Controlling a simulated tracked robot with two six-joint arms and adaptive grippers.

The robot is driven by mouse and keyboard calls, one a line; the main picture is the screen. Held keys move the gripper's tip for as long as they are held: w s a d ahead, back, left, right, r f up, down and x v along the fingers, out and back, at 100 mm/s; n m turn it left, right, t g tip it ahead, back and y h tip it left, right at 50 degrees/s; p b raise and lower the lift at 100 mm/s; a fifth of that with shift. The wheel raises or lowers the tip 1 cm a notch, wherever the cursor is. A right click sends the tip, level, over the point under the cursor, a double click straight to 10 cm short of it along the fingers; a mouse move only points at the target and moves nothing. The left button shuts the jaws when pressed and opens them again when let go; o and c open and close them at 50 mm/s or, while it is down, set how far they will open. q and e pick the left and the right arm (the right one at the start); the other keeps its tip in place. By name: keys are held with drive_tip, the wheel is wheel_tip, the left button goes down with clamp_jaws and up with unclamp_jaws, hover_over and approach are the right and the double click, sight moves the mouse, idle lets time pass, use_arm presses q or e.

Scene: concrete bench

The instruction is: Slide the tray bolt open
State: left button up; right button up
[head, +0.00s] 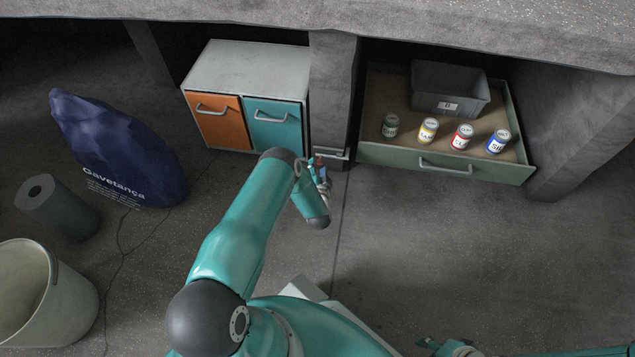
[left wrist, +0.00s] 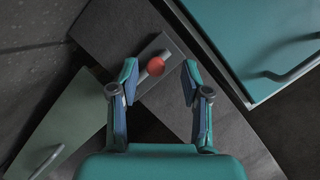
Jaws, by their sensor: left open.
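The bolt (head: 334,154) is a pale metal bar on the front of the grey post. Its red knob (left wrist: 155,66) shows in the left wrist view, with a short grey bar (left wrist: 143,77) beside it. My left gripper (head: 321,165) is at the post by the bolt. In the left wrist view its fingers (left wrist: 159,73) are apart, and the knob appears between the fingertips. Contact and depth cannot be told. The tray (head: 447,166) is a pulled-out drawer with a pale green front, right of the post. My right gripper (head: 428,342) is low at the bottom edge, far from the bolt.
A cabinet (head: 250,68) with orange (head: 217,128) and teal (head: 273,132) doors stands left of the post (head: 333,90). The tray holds a grey bin (head: 450,87) and several cans. A blue bag (head: 120,150), dark roll (head: 65,212) and bucket (head: 45,300) stand left.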

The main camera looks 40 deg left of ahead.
use_arm(q)
drive_tip(key=v, duration=0.8)
drive_tip(key=shift+s+d, duration=0.15)
drive_tip(key=shift+s, duration=0.05)
